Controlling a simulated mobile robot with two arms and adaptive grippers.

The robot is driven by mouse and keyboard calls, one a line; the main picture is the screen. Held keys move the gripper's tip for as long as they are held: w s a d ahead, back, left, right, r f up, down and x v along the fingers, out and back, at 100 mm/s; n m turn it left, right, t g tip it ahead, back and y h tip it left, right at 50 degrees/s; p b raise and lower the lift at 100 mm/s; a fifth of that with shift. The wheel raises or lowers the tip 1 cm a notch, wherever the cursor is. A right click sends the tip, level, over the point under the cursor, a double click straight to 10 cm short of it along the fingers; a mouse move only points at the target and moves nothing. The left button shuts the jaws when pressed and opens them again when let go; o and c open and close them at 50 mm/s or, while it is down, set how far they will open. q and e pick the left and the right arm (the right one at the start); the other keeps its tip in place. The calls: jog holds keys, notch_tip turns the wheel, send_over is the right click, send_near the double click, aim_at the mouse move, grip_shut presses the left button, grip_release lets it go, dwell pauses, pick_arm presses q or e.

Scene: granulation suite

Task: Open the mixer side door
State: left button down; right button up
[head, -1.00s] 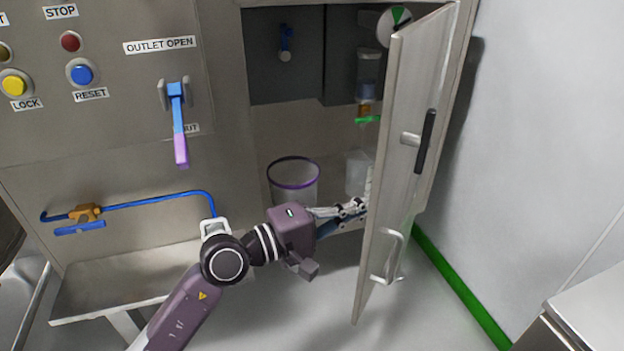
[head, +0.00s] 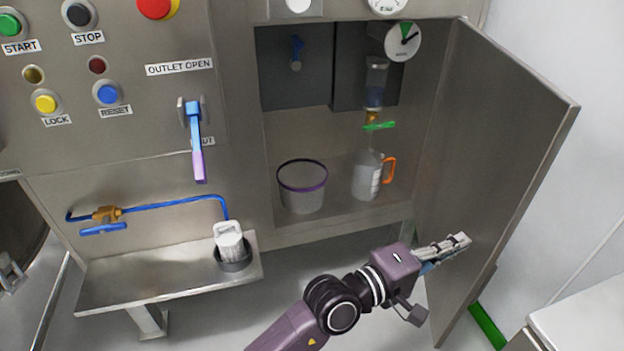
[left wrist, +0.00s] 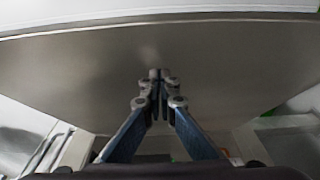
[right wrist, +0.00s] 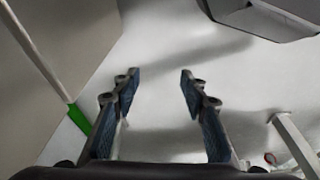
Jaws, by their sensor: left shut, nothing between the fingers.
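The mixer side door (head: 490,150) stands wide open, swung out to the right, with its inner face toward me in the head view. My left gripper (head: 462,240) is shut and empty, with its fingertips at the lower part of that inner face. In the left wrist view the shut fingertips (left wrist: 160,75) point at the door's plain metal face (left wrist: 80,70); I cannot tell for sure whether they touch it. The door's outer handle is hidden in the head view. My right gripper (right wrist: 160,85) is open and empty above the floor in its wrist view.
The open compartment holds a bucket (head: 302,187), a jug with an orange handle (head: 368,178) and a green-handled valve (head: 378,126). A steel shelf (head: 140,275) with a white container (head: 229,240) juts out at left. A pale counter (head: 585,325) stands at lower right.

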aim_at(472, 249)
pick_arm(q)
jog(key=shift+s+d+p, duration=0.15)
jog(key=shift+d+p, duration=0.05)
jog(key=shift+d, duration=0.7)
jog(key=shift+s+d+p, duration=0.1)
jog(key=shift+d+p, duration=0.05)
jog(key=shift+d, duration=0.95)
pick_arm(e)
jog(key=f, duration=0.1)
jog(key=s+f, duration=0.1)
jog(key=f, duration=0.1)
jog(key=shift+f, duration=0.25)
pick_arm(q)
jog(key=shift+a, duration=0.1)
